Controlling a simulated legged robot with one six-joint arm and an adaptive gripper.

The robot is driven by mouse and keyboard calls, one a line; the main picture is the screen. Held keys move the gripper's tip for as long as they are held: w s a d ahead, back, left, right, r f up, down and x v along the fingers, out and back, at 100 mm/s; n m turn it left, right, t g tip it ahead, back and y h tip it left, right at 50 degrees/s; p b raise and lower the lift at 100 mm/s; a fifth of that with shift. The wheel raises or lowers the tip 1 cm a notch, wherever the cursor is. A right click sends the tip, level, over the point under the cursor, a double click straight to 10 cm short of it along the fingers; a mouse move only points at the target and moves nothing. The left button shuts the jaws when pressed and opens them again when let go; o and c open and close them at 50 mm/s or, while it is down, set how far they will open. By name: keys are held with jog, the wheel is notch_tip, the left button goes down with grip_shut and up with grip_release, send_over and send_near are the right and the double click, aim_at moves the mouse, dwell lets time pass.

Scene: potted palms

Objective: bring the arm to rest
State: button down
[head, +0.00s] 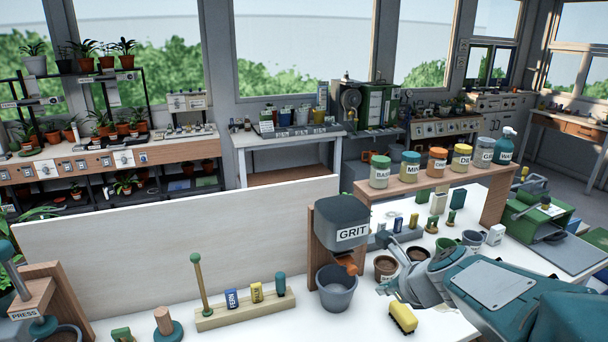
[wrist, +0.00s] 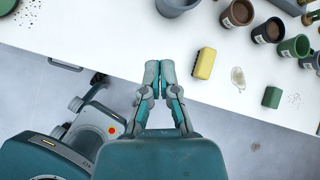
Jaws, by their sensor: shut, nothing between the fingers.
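My gripper (head: 386,290) is at the end of my arm, which reaches in from the lower right of the head view over the white bench. In the wrist view my gripper (wrist: 160,68) has its two fingertips together with nothing between them. The fingertips show over the bench's front edge, with grey floor below the rest of the gripper. A yellow block (wrist: 205,63) lies on the bench to the right of the fingertips, apart from them. It also shows in the head view (head: 402,318), just below my gripper.
The GRIT dispenser (head: 342,222) stands over a grey bucket (head: 337,288), left of my gripper. Small pots (wrist: 237,14) stand on the bench near the arm. Labelled jars (head: 437,161) line a raised shelf behind. A wooden rack (head: 240,312) holds tools at left.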

jog(key=s+a+r+n+g+h, duration=0.1)
jog(key=s+n, duration=0.9)
jog(key=n, duration=0.3)
jog(key=s+a+r+n+g+h, duration=0.1)
jog(key=s+n+h, duration=0.1)
jog(key=s+n, duration=0.8)
jog(key=n, duration=0.4)
jog(key=shift+r+h, duration=0.25)
jog(key=shift+h, duration=0.05)
